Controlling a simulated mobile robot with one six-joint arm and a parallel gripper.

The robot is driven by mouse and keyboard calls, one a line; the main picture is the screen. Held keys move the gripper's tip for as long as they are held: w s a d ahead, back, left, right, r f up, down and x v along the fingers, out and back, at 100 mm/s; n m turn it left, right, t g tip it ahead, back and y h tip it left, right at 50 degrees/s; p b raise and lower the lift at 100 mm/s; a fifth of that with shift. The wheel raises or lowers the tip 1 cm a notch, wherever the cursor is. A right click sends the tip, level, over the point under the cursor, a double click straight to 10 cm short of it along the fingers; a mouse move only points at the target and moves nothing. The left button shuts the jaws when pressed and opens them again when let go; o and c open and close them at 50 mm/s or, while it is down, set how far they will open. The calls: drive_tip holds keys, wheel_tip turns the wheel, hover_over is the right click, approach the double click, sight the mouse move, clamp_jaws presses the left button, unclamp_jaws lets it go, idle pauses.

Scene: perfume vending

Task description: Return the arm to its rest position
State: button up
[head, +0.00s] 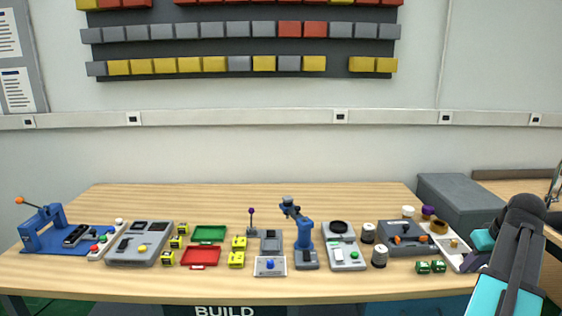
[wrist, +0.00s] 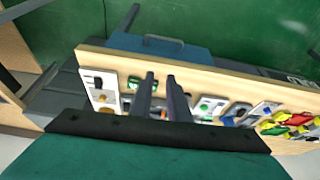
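My arm (head: 512,255) shows at the right edge of the head view, in front of the right end of the workbench (head: 150,283). In the wrist view my gripper (wrist: 161,77) has two dark fingers, apart and parallel, with a gap and no object held between them. The fingers point over the bench top, which looks tilted in that view. In the head view the fingers are too small or hidden to make out.
A blue press (head: 45,232) stands at the left, a second blue press (head: 304,240) near the middle. Red tray (head: 201,257) and green tray (head: 209,234) lie left of centre. A grey box (head: 462,200) and small green blocks (head: 431,267) are near my arm. The bench's back strip is clear.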

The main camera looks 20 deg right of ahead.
drive_tip(key=w+a+f+n+y, duration=0.2)
drive_tip(key=w+a+f, duration=0.5)
drive_tip(key=w, duration=0.1)
drive_tip(key=w+a+f+n+g+y, duration=0.1)
drive_tip(key=w+a+f+n+g, duration=0.15)
drive_tip(key=a+f, duration=1)
drive_tip(key=w+a+f+n+g+y, duration=0.15)
drive_tip(key=w+a+f, duration=0.25)
drive_tip(key=a+f, duration=0.9)
drive_tip(key=s+a+f+g, duration=0.1)
drive_tip(key=s+a+f, duration=0.25)
drive_tip(key=a, duration=0.25)
drive_tip(key=s+a+f+n+g, duration=0.1)
drive_tip(key=s+a+f+g, duration=0.1)
drive_tip(key=a+f, duration=0.35)
drive_tip(key=s+a+f+g, duration=0.1)
drive_tip(key=s+a+f, duration=0.25)
drive_tip(key=a, duration=0.25)
drive_tip(key=s+a+f+m+g+h, duration=0.1)
drive_tip(key=s+a+f, duration=0.1)
drive_tip(key=s+f, duration=0.3)
drive_tip(key=s+a+f+m+g+h, duration=0.1)
drive_tip(key=s+a+f+m+h, duration=0.1)
drive_tip(key=s+f, duration=0.4)
drive_tip(key=s+a, duration=0.1)
drive_tip(key=s, duration=0.3)
drive_tip(key=shift+s+a+m, duration=0.3)
drive_tip(key=shift+s, duration=0.1)
